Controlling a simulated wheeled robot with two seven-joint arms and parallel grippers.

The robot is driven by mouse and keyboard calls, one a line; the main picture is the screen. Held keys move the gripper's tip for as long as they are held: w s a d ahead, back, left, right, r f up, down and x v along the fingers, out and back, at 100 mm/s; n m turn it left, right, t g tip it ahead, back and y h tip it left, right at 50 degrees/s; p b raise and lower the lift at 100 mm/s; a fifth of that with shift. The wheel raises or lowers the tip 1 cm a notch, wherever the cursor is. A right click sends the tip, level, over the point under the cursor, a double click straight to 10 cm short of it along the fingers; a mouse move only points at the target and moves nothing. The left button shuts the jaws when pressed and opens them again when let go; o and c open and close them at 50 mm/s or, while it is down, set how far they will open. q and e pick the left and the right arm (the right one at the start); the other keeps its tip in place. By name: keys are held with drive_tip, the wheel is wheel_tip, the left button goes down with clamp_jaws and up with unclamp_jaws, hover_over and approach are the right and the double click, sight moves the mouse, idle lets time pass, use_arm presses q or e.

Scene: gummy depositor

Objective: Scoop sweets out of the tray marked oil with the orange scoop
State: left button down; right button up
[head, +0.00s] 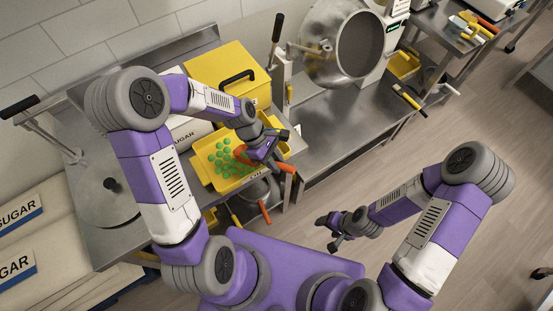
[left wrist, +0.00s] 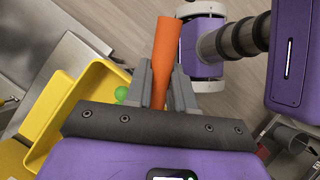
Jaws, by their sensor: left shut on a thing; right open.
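The yellow tray (head: 203,171) stands on the steel counter and holds several round green sweets (head: 223,147). My left gripper (head: 272,155) is over the tray's right side, shut on the orange scoop (head: 289,168). In the left wrist view the scoop's orange handle (left wrist: 164,55) runs between the fingers (left wrist: 166,92). An orange part shows over the sweets; the scoop's bowl is mostly hidden. One green sweet (left wrist: 121,93) shows beside the fingers. My right gripper (head: 334,231) is open and empty, away from the counter.
A yellow box with a black handle (head: 230,70) and a white sugar box (head: 188,132) stand behind the tray. A steel kettle (head: 343,45) is at the back. Another orange handle (head: 264,212) sticks out below the tray. The counter right of the tray (head: 340,120) is mostly clear.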

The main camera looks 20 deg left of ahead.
use_arm(q)
drive_tip(key=shift+a, duration=0.15)
drive_tip(key=shift+w+a+r, duration=0.1)
drive_tip(key=shift+w+a, duration=0.15)
drive_tip(key=shift+a, duration=0.55)
drive_tip(key=shift+w+a+p, duration=0.25)
drive_tip(key=shift+a+p, duration=0.15)
drive_tip(key=shift+a, duration=0.85)
drive_tip(key=shift+w+a+p, duration=0.25)
drive_tip(key=shift+a+p, duration=0.1)
drive_tip(key=shift+a, duration=0.85)
drive_tip(key=shift+r, duration=0.1)
wheel_tip(320, 180, up, 9)
drive_tip(key=d+y+p, duration=0.2)
drive_tip(key=p, duration=0.8)
drive_tip(key=shift+s+r+t+y, duration=0.2)
drive_tip(key=shift+t+y, duration=0.1)
